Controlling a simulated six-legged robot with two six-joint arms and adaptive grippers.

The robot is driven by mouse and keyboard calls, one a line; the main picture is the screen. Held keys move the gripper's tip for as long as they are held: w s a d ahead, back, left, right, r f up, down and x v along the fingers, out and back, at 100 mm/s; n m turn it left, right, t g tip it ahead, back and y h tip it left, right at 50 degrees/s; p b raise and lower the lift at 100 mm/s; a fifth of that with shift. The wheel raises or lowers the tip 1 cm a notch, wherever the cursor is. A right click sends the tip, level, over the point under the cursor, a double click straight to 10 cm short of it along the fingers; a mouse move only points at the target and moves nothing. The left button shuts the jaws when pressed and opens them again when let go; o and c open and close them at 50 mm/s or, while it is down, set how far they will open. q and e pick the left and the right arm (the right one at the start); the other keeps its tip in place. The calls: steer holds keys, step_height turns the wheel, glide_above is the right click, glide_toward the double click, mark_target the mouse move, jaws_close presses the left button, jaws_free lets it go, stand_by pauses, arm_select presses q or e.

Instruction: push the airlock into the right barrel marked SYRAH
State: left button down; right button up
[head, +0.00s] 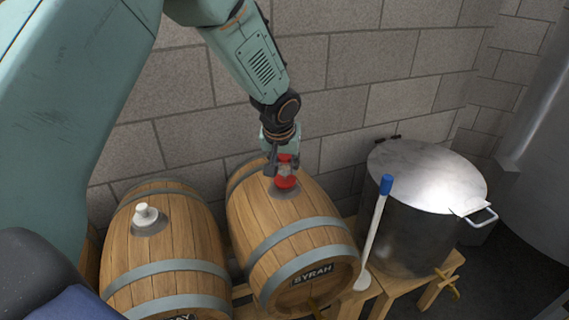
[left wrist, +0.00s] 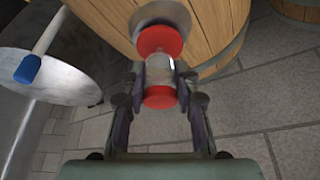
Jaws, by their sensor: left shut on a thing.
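The airlock (head: 286,180) has red ends and a clear middle. My left gripper (head: 284,163) is shut on it above the top of the SYRAH barrel (head: 293,222), the right one of two wooden barrels. In the left wrist view, the airlock (left wrist: 160,72) lies between the fingers, with one red end toward the grey plate (left wrist: 163,12) on the barrel (left wrist: 215,25). I cannot tell whether that end touches the barrel or sits in its hole, which is hidden. My right gripper is not in view.
The left barrel (head: 165,245) has a white stopper (head: 145,212) in its top. Right of the SYRAH barrel, a long paddle with a blue handle end (head: 386,185) leans before a large lidded steel pot (head: 410,225). A block wall (head: 340,75) stands close behind.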

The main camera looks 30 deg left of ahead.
arm_select(q)
steer(key=c, duration=0.9)
jaws_free()
steer(key=o, duration=0.5)
steer(key=shift+r, duration=0.15)
steer(key=shift+r+p, duration=3.15)
steer(key=shift+r, duration=0.75)
steer(key=shift+f, duration=0.15)
